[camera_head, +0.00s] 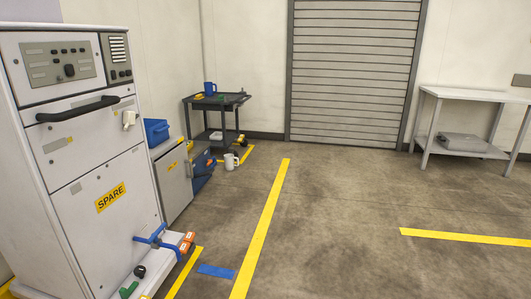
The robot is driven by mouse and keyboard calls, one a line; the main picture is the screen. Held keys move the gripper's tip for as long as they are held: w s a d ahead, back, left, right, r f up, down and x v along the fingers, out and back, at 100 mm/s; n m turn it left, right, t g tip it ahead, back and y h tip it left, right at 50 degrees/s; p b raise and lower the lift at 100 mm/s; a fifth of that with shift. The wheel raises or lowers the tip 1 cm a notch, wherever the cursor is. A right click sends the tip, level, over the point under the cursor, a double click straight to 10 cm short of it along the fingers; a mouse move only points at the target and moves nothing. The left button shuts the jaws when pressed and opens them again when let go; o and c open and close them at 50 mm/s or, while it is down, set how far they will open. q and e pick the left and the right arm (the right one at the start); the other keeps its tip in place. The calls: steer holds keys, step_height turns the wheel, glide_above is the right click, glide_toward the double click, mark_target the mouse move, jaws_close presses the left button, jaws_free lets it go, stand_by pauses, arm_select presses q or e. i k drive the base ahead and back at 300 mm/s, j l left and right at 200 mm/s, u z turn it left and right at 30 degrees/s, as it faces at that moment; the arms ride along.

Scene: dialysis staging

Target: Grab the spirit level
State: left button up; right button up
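I cannot pick out a spirit level for certain in the head view. A small yellow item (199,96) lies at the left of the dark cart's top, too small to identify. A small yellow and dark item (240,139) is near the cart's lower right, also unclear. Neither of my grippers is in view.
A white machine labelled SPARE (105,190) fills the left side. Behind it are a grey cabinet (174,182) and the dark cart (188,118) bearing a blue mug (209,88). A white mug (230,162) stands on the floor. A white table (470,93) is right. The middle floor is clear.

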mark_target(190, 144)
steer(key=i+u, duration=0.1)
steer(key=i, duration=0.8)
steer(key=i+l+u, duration=0.1)
steer(key=i, duration=0.8)
steer(key=i+l+u, duration=0.15)
steer(key=i+u, duration=0.2)
steer(key=i+l+u, duration=0.7)
steer(key=i+u, duration=0.15)
steer(key=u, duration=0.5)
steer(key=i+l+u, duration=0.2)
steer(key=l+u, duration=0.15)
steer(key=u, duration=0.15)
steer(key=i+l+u, duration=0.15)
steer(key=l+u, duration=0.7)
steer(key=u, duration=0.15)
steer(key=l+u, duration=0.15)
steer(key=l, duration=0.6)
steer(key=l+u, duration=0.15)
steer(key=l, duration=0.6)
steer(key=l+u, duration=0.15)
steer(key=l, duration=0.55)
steer(key=k+l+u, duration=0.15)
steer(key=l, duration=1)
steer(key=k+l, duration=0.15)
steer(key=l, duration=0.6)
steer(key=k, duration=0.1)
